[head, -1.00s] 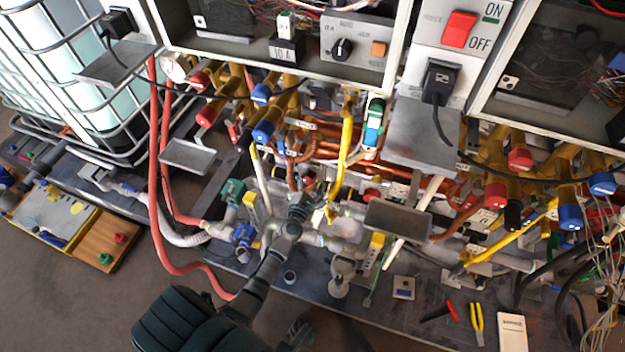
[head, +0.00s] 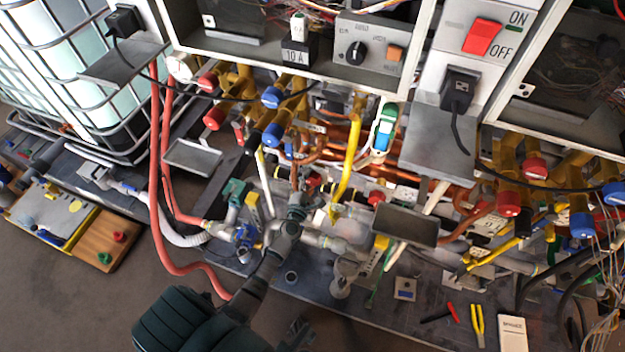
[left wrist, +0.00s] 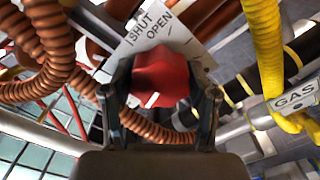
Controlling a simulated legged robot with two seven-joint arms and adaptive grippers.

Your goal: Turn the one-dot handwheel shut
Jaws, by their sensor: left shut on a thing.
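My left gripper (left wrist: 160,110) is shut on a red handwheel (left wrist: 160,75), which fills the space between its two fingers in the left wrist view. A white plate reading SHUT and OPEN (left wrist: 160,28) sits just behind the wheel. No dot mark can be made out on the wheel. In the head view my left gripper (head: 297,205) reaches in among the pipes below the middle cabinet, and it hides most of the wheel there. My right gripper cannot be made out in these views.
Ribbed copper hoses (left wrist: 45,45) pass close to the left of the gripper. A yellow gas hose (left wrist: 265,50) with a GAS tag (left wrist: 297,97) hangs at right. Grey metal shelves (head: 405,224) jut out above the pipes. Pliers (head: 477,323) lie on the base plate.

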